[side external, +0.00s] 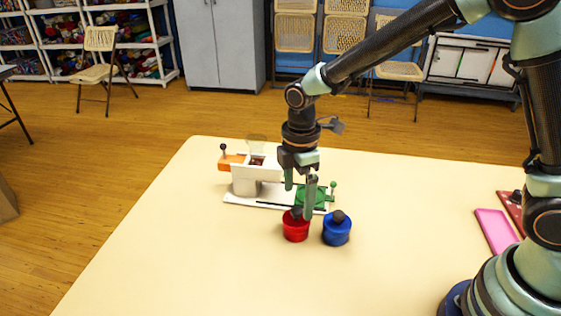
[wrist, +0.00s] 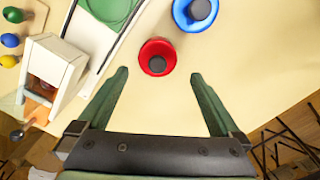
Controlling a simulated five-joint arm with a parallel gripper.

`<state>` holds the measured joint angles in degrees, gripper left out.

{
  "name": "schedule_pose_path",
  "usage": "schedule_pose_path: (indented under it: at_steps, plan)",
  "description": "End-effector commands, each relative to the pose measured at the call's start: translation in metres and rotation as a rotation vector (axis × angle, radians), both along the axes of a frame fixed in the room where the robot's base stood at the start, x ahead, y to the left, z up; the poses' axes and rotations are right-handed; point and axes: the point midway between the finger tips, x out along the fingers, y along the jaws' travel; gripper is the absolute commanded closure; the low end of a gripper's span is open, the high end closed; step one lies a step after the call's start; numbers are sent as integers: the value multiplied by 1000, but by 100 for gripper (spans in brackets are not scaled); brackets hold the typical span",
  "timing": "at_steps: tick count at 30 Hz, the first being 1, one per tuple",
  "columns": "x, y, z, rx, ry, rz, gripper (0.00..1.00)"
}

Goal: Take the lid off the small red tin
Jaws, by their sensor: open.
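The small red tin (side external: 295,230) stands upright on the table with a dark knob on its top. The wrist view shows the red tin (wrist: 157,57) from above, its lid with the dark knob in place. My gripper (side external: 299,199) is open, with green fingers pointing down over the red tin. In the wrist view my gripper (wrist: 158,77) has its fingers spread wide, and the tin shows just beyond the gap between the fingertips. Nothing is between the fingers.
A blue tin (side external: 337,232) with a dark knob stands close to the right of the red one. Behind is a white device (side external: 245,180) with a green plate (side external: 313,197). A pink tray (side external: 496,230) lies at the right. The table's front left is clear.

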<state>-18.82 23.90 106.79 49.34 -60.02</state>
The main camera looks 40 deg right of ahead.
Motion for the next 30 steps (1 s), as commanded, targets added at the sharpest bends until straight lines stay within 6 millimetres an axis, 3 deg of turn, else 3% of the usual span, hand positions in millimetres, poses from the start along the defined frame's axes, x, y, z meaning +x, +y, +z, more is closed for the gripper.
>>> schedule_pose_path:
  at_steps: [15,23,24,29,30]
  plan:
    - [3,-3,-54,0,1,-2,0]
    - [3,-2,-57,0,-1,-2,0]
    - [3,-2,-56,0,-1,-2,8]
    - [3,-2,-56,0,-1,-2,69]
    - [3,-2,-56,0,-1,-2,71]
